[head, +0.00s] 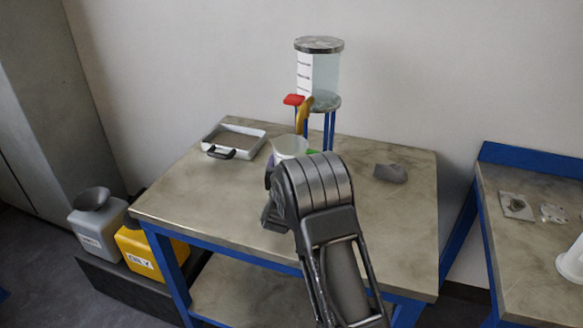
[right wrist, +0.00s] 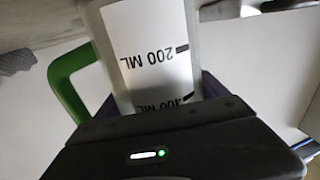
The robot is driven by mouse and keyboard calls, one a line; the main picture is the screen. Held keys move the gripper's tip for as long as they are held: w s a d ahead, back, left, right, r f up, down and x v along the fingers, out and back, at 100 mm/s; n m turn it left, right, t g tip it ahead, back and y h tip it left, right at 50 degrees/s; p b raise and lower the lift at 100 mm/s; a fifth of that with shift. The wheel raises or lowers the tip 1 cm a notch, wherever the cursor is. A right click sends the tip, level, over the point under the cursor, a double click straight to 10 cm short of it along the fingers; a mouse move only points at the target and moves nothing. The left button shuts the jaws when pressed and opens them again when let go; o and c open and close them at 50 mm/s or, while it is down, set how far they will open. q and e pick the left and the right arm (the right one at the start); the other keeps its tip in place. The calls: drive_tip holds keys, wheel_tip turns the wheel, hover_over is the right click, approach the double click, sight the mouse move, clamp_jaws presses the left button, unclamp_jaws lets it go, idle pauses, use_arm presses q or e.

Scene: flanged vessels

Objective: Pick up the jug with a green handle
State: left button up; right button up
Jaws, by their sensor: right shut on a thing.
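The jug (head: 289,146) is pale and translucent with a green handle (head: 314,151), at the table's middle below the tap in the head view. In the right wrist view the jug (right wrist: 150,52) fills the top centre, its label reading upside down, with the green handle (right wrist: 66,88) on the left. My right gripper (head: 270,178) is shut on the jug's body, with dark purple fingers on both sides of it. My right arm hides the jug's lower part in the head view, so I cannot tell whether it touches the table. My left gripper is not in view.
A clear tank (head: 319,75) on a blue stand has a yellow tap (head: 304,115) with a red lever, close behind the jug. A white tray (head: 236,140) lies left, a grey lump (head: 390,173) right. The table's (head: 400,225) front right is clear.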

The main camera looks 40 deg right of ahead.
drive_tip(key=c, duration=0.5)
drive_tip(key=shift+r, duration=0.2)
wheel_tip(320, 180, up, 3)
drive_tip(key=shift+r+b, duration=0.15)
drive_tip(key=shift+b, duration=0.3)
drive_tip(key=b, duration=0.2)
approach(292, 147)
drive_tip(key=s+a+f, duration=0.2)
drive_tip(key=a+f, duration=0.1)
